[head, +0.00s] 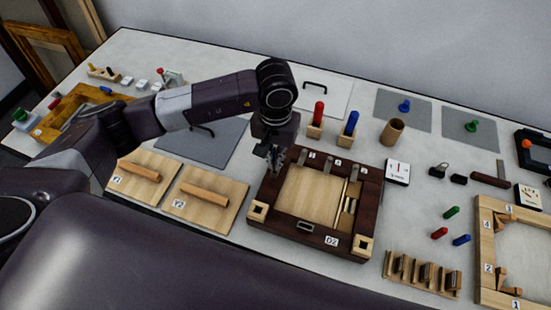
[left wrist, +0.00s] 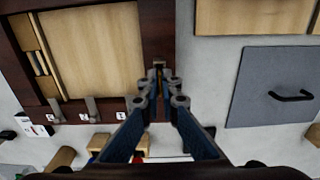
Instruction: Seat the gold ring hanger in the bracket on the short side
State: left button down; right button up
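My left gripper (head: 274,158) points down over the frame's upper left corner. A small dark metallic piece (left wrist: 158,65) shows just beyond the tips, at the rail. I cannot tell whether it is held, or whether it is the hanger or the bracket. No gold ring is clearly visible. My right gripper is out of view.
Grey metal tabs (head: 329,165) stand along the frame's far rail. Red (head: 318,113) and blue (head: 350,124) handled tools stand behind it. Boards with wooden handles (head: 206,194) lie left, a slotted wooden rack (head: 422,274) lies front right.

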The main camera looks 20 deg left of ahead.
pick_arm(q)
jog(key=shift+f, duration=0.2)
jog(key=c, duration=2.2)
grip_release()
jog(key=shift+o, duration=0.2)
jog(key=shift+r, duration=0.1)
jog(key=shift+r, duration=0.35)
notch_tip(320, 180, up, 12)
jog(key=b, duration=0.4)
jog(key=shift+f+b, duration=0.2)
jog(key=shift+b, duration=0.1)
